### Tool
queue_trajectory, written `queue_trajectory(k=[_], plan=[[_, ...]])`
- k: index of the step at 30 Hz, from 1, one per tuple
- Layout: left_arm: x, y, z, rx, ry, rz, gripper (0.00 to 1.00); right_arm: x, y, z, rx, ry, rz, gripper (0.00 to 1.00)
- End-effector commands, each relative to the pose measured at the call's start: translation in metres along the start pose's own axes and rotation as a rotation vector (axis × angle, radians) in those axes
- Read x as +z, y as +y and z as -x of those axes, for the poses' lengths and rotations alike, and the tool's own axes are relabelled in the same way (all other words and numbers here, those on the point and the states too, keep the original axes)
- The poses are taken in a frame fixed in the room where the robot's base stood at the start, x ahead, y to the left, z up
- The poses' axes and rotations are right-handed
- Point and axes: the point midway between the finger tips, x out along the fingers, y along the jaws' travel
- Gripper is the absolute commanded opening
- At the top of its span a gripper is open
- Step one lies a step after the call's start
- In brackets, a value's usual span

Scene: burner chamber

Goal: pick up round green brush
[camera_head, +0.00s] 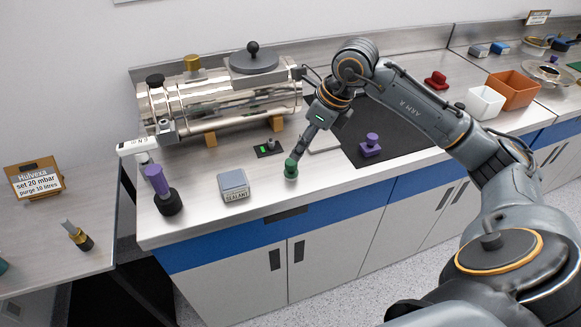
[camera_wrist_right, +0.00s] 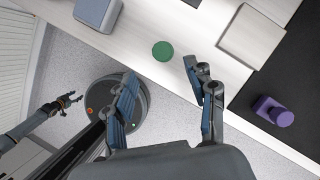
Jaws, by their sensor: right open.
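The round green brush (camera_head: 290,170) stands upright on the bench near its front edge. In the right wrist view its round green top (camera_wrist_right: 162,51) shows just beyond my fingertips, between their lines. My right gripper (camera_head: 300,148) points down just above the brush. In the wrist view the right gripper (camera_wrist_right: 159,69) is open with nothing between its fingers. The head view does not show a clear gap between fingertips and brush. My left gripper (camera_wrist_right: 72,99) shows small at the left of the wrist view, away from the bench; its finger state is unclear.
A grey sealant box (camera_head: 234,186) and a purple-handled tool (camera_head: 160,187) stand left of the brush. A purple brush (camera_head: 370,146) sits on a dark mat (camera_head: 398,137) to the right. A small switch box (camera_head: 268,149) and shiny metal chamber (camera_head: 225,100) lie behind.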

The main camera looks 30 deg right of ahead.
Motion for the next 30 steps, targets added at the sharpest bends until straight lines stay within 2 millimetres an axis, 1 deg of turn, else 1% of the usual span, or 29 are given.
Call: queue_trajectory(k=[1,3,6,11,16,18,21,24,29,30], plan=[[0.001,0.0,0.003,0.0,-0.002,0.0,0.51,-0.001,0.001,-0.01,0.005,0.003,-0.001,0.56],[0.001,0.0,0.004,0.0,-0.002,0.0,0.51,0.001,0.001,-0.021,0.005,0.0,-0.001,0.56],[0.001,0.0,0.005,0.0,-0.002,-0.001,0.51,0.0,0.001,-0.031,0.003,0.0,0.0,0.56],[0.0,0.0,0.009,0.0,-0.002,-0.001,0.51,0.001,0.0,-0.041,0.003,-0.001,-0.001,0.56],[-0.001,0.0,0.022,0.0,-0.002,-0.001,0.51,0.001,-0.002,-0.065,0.006,0.001,-0.002,0.56],[-0.001,0.0,0.023,0.0,-0.002,-0.002,0.51,0.001,-0.003,-0.075,0.005,-0.001,-0.002,0.56],[-0.002,0.0,0.025,0.0,-0.002,-0.002,0.51,0.001,-0.003,-0.085,0.004,-0.001,0.0,0.56],[-0.002,0.0,0.025,0.0,-0.001,-0.002,0.51,0.001,-0.003,-0.089,0.002,-0.002,0.001,0.56],[-0.002,0.0,0.024,0.0,0.0,-0.002,0.51,0.001,-0.003,-0.089,0.001,-0.002,0.001,0.56],[-0.003,0.0,0.024,0.0,0.0,-0.002,0.51,0.001,-0.003,-0.089,0.001,-0.002,0.001,0.5]])
